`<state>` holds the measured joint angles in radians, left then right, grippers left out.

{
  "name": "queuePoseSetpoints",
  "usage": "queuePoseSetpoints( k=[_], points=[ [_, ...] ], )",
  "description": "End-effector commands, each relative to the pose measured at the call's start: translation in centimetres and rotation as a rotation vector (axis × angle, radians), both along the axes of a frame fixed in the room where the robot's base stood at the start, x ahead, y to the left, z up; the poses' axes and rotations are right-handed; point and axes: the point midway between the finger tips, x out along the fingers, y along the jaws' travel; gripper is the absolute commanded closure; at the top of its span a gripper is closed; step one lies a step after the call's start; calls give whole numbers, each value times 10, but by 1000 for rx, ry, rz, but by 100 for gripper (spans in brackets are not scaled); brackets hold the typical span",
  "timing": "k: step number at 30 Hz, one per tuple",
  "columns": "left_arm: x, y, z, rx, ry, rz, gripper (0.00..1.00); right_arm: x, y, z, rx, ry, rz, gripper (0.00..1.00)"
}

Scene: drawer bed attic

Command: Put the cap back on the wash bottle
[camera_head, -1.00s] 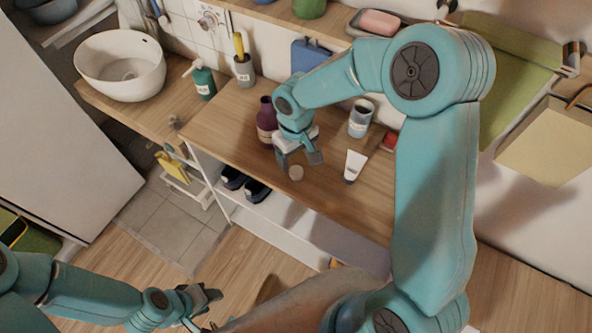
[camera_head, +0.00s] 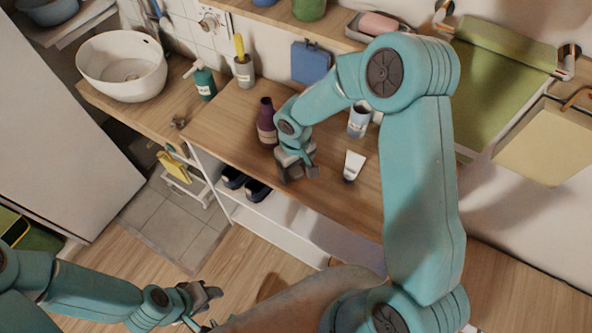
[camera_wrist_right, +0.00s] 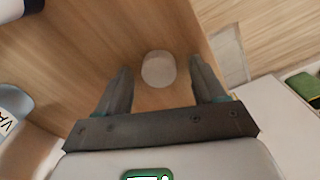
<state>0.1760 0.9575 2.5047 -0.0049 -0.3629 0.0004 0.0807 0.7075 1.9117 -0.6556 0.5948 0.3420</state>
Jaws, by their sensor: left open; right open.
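A pale round cap (camera_wrist_right: 158,69) lies on the wooden counter in the right wrist view, between and just beyond my fingertips. My gripper hides it in the head view. My right gripper (camera_head: 298,175) is open and points down over the counter's front part; its fingers (camera_wrist_right: 161,72) stand apart on either side of the cap without visible contact. A purple bottle (camera_head: 266,124), apparently the wash bottle, stands upright just behind and left of that gripper, with a narrow bare-looking neck. My left gripper (camera_head: 207,306) is open and empty, low over the floor, away from the counter.
A green pump bottle (camera_head: 204,80) and a brush holder (camera_head: 244,70) stand at the back left. The counter's front edge is close to the cap.

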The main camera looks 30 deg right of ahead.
Motion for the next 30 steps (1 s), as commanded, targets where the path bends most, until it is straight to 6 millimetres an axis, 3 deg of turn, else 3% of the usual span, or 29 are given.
queuePoseSetpoints(
  k=[3,8,9,23,26,30],
  points=[
    [0,0,0,0,0,0,57,0,0,0,0,0,0,34],
    [0,0,0,0,0,0,57,0,0,0,0,0,0,86],
    [0,0,0,0,0,0,57,0,0,0,0,1,0,89],
    [0,0,-1,0,0,0,57,0,0,7,-1,0,-1,89],
    [0,0,-1,0,0,0,57,1,0,19,-2,-3,-2,89],
    [0,0,-4,0,0,0,57,1,0,51,-1,-6,-1,89]
  ],
)
